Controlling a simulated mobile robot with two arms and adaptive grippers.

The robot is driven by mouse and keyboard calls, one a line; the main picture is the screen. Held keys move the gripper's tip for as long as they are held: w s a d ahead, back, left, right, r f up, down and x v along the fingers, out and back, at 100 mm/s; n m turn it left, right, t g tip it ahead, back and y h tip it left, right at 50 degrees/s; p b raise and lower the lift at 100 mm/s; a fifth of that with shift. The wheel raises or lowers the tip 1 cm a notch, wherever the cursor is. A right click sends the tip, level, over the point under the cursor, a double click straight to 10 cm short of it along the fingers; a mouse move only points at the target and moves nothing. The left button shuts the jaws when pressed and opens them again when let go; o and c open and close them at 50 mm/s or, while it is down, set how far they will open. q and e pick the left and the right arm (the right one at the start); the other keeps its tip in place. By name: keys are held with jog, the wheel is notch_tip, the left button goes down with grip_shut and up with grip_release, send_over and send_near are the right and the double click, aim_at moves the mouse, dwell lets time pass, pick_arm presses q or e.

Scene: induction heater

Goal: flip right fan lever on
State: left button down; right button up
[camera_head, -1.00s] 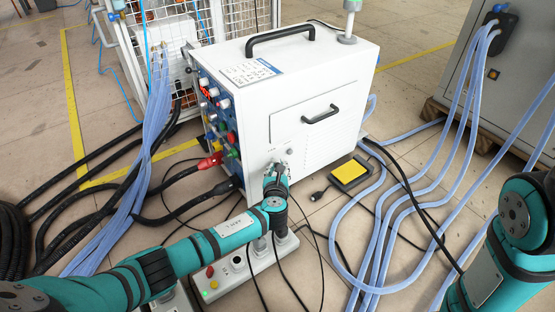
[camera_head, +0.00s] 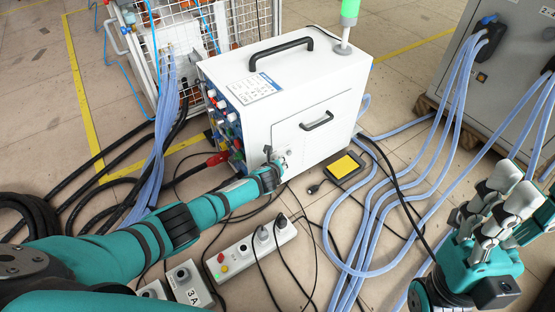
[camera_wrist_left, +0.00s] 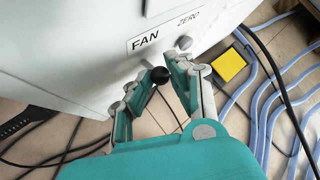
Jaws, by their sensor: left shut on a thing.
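The white heater cabinet (camera_head: 290,85) stands in the middle of the head view. In the left wrist view, its side panel carries a "FAN" label (camera_wrist_left: 145,43) with a lever ending in a black ball knob (camera_wrist_left: 160,74) below it. My left gripper (camera_wrist_left: 170,76) is at this lever, its two fingers shut on the black knob. In the head view the left gripper (camera_head: 281,164) is against the cabinet's side, and the lever is hidden there. My right gripper (camera_head: 500,195) is at the right, away from the cabinet; its finger opening is unclear.
A grey knob (camera_wrist_left: 185,42) sits by the "ZERO" label. A cabinet handle (camera_head: 316,122) juts out above the left gripper. Blue hoses (camera_head: 375,230) and black cables cover the floor, with a yellow-topped pedal (camera_head: 343,166) and a power strip (camera_head: 250,250).

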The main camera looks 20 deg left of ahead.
dwell(0.4)
pick_arm(q)
jog(key=c, duration=1.2)
grip_release()
jog(key=shift+r, duration=0.1)
jog(key=v, duration=1.2)
